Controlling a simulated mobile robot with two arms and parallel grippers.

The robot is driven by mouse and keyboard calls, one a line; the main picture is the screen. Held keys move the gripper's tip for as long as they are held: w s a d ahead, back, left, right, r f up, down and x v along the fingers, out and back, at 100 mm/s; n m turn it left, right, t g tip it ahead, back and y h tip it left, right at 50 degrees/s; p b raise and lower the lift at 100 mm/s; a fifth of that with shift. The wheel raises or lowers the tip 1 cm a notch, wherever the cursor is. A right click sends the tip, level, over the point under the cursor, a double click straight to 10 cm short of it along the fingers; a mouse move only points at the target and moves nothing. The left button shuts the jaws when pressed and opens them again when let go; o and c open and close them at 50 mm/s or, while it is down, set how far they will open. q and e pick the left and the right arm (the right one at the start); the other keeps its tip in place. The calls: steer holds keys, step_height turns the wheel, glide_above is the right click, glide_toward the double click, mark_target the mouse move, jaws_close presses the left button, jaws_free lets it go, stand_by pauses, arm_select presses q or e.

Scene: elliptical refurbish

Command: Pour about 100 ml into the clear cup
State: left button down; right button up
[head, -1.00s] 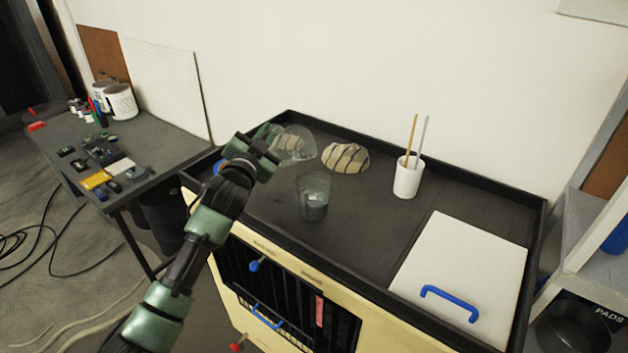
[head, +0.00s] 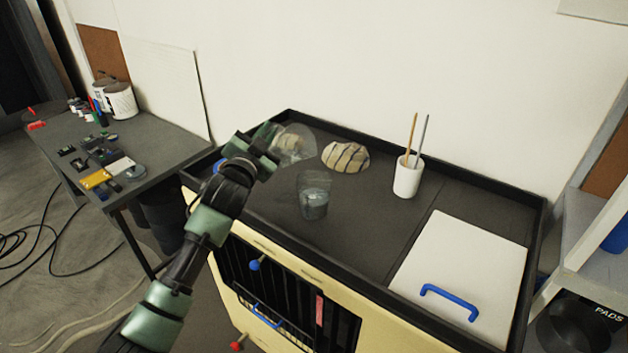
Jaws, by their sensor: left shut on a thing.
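The clear cup (head: 313,204) stands upright on the dark top of the cart, with some bluish-grey liquid in its lower part. My left gripper (head: 268,150) is shut on a clear container (head: 296,146) above and to the upper left of the cup. The container is tilted, apart from the cup. I cannot make out a stream or how much liquid the container holds. The gripper's fingers partly hide its left side. My right gripper is not in view.
A striped stone-like lump (head: 345,157) lies behind the cup. A white holder (head: 407,178) with two sticks stands to the right. A white panel with a blue handle (head: 462,262) covers the front right. A raised black rim (head: 480,188) edges the cart top.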

arm_select(q)
steer(key=shift+r, duration=0.1)
stand_by(0.3)
steer(key=shift+r+p, duration=0.15)
steer(key=shift+p, duration=0.45)
steer(key=p, duration=0.1)
steer(key=n+g+p, duration=0.1)
steer(key=p, duration=0.1)
steer(key=shift+w+a, duration=0.2)
steer(key=shift+w, duration=0.2)
steer(key=w+f+n+g+b, duration=0.1)
steer(key=f, duration=0.3)
steer(key=w+a+f+n+g+b, duration=0.1)
steer(key=f+n+b, duration=0.1)
steer(key=f, duration=0.2)
steer(key=w+a+f+n+g+h+b, duration=0.1)
steer(key=f+g, duration=0.1)
steer(key=f, duration=0.2)
steer(key=shift+w+f+n, duration=0.25)
steer(key=shift+f+n, duration=0.05)
steer(key=shift+f, duration=0.05)
steer(key=shift+f+b, duration=0.45)
steer(key=shift+b, duration=0.25)
